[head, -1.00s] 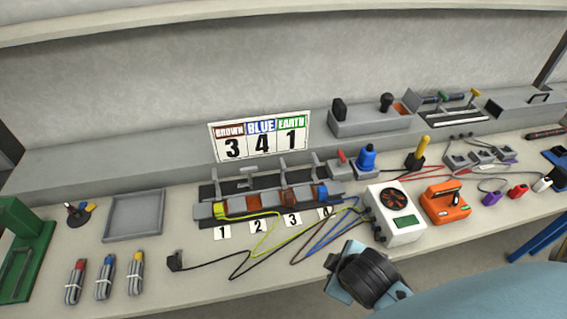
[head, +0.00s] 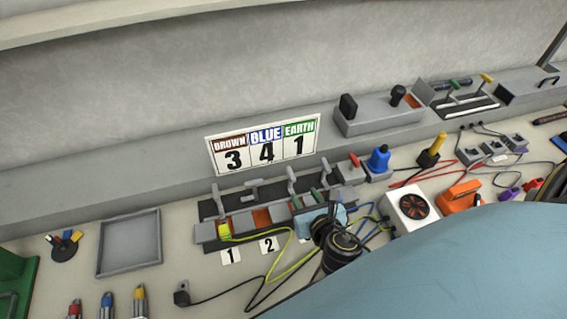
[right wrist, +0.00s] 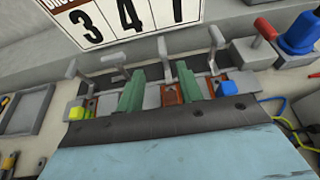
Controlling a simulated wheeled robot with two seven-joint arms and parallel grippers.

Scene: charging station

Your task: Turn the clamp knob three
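The grey terminal block (head: 240,226) stands on the bench with a row of upright clamp knobs. The third clamp knob (head: 292,180) is grey, with a tall stem; it also shows in the right wrist view (right wrist: 163,62). My right gripper (head: 308,198) reaches over the right half of the block. In the right wrist view its two green fingers (right wrist: 160,86) are apart, and the third knob stands beyond and between their tips. I see no clear contact. My gripper hides number cards 3 and 4 in the head view. My left gripper is not in view.
The card (head: 264,143) reading BROWN 3, BLUE 4, EARTH 1 stands behind the block. Neighbouring clamp knobs (head: 252,188) stand close by. A yellow-green cable (head: 280,258) runs in front. An empty grey tray (head: 128,244) lies left.

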